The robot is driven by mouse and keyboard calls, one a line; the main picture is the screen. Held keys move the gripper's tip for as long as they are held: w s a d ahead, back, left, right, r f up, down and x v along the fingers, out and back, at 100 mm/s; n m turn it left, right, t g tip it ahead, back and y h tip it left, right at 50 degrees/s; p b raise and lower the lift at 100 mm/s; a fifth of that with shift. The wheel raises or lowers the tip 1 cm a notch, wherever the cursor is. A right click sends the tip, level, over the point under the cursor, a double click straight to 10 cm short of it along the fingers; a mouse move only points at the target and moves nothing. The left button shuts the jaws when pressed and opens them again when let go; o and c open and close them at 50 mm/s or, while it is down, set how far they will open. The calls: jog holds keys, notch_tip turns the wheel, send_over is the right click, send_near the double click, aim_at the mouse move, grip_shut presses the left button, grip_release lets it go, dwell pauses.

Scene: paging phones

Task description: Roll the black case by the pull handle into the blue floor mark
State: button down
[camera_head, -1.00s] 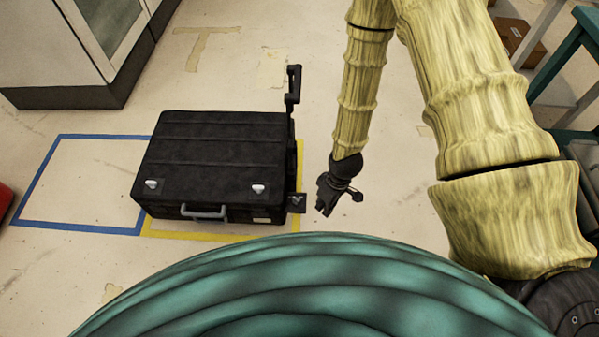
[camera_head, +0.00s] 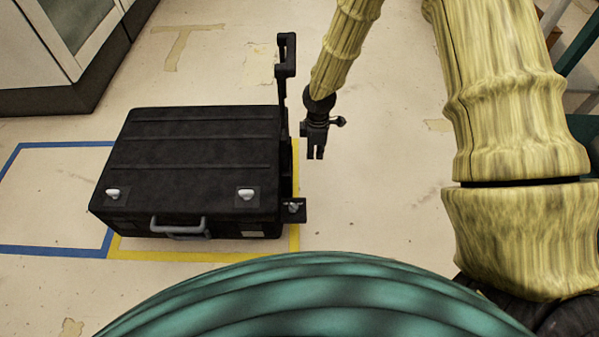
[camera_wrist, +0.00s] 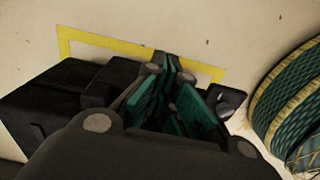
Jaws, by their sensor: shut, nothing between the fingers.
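The black case (camera_head: 190,165) lies flat in the head view, mostly inside the yellow floor outline, with its left edge by the blue floor mark (camera_head: 58,249). Its black pull handle (camera_head: 287,62) rises from the far right side of the case. My gripper (camera_head: 316,155) is to the right of the case and nearer than the top of the pull handle, apart from it in this view. It is shut and empty, pointing down. In the wrist view, my gripper (camera_wrist: 172,75) hides part of the black case (camera_wrist: 40,100).
Yellow tape (camera_head: 200,252) borders the case on the floor. A white cabinet (camera_head: 70,40) stands at the upper left. A teal frame stands at the upper right. The floor inside the blue outline looks clear.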

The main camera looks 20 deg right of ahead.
jog(key=w+a+f+b, duration=0.2)
jog(key=a+f+b, duration=0.2)
jog(key=f+b, duration=0.4)
notch_tip(320, 180, down, 2)
dwell(0.5)
jog(key=shift+r, duration=0.1)
